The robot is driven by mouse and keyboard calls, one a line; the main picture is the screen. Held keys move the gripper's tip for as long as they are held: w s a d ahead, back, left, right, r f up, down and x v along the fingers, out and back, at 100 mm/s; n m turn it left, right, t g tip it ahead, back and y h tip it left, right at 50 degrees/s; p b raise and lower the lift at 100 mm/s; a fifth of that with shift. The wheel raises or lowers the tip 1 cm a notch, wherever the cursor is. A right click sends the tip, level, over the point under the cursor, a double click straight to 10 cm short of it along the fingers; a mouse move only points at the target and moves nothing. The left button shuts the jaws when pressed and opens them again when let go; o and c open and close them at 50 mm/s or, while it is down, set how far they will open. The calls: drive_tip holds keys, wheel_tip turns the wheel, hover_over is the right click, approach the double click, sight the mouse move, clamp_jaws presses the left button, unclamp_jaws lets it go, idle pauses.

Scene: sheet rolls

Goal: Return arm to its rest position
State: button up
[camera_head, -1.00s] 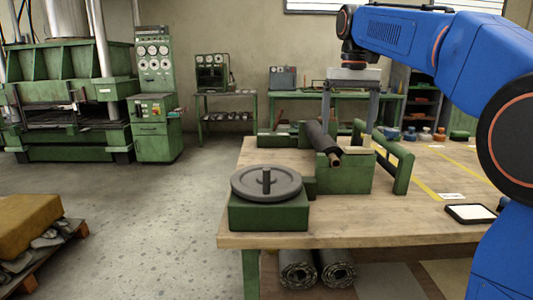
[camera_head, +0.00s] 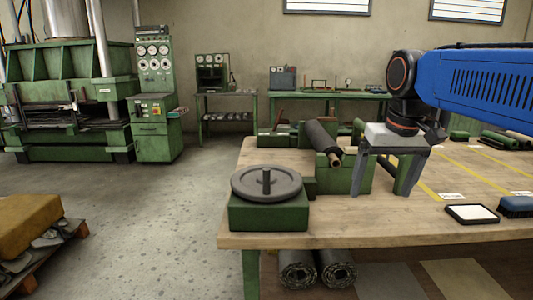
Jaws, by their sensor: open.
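My blue arm (camera_head: 480,85) reaches in from the right edge. My gripper (camera_head: 380,190) hangs from it with its two grey fingers pointing down and spread wide apart. Nothing is between the fingers. It is above the workbench and covers part of the green cradle (camera_head: 328,180) and the green frame behind it. A dark sheet roll (camera_head: 321,138) with a tan core end lies tilted in the cradle, to the left of my gripper and apart from it.
A green stand with a grey disc (camera_head: 266,182) and upright peg is at the bench's near left. A framed white pad (camera_head: 471,214) and a blue brush (camera_head: 517,206) lie at the near right. Rolls (camera_head: 337,269) lie under the wooden bench (camera_head: 390,232). A press stands far left.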

drive_tip(key=s+d+f+t, duration=0.2)
drive_tip(key=s+f, duration=1.4)
drive_tip(key=f, duration=0.4)
drive_tip(key=shift+s+d, duration=0.25)
drive_tip(key=shift+s, duration=0.05)
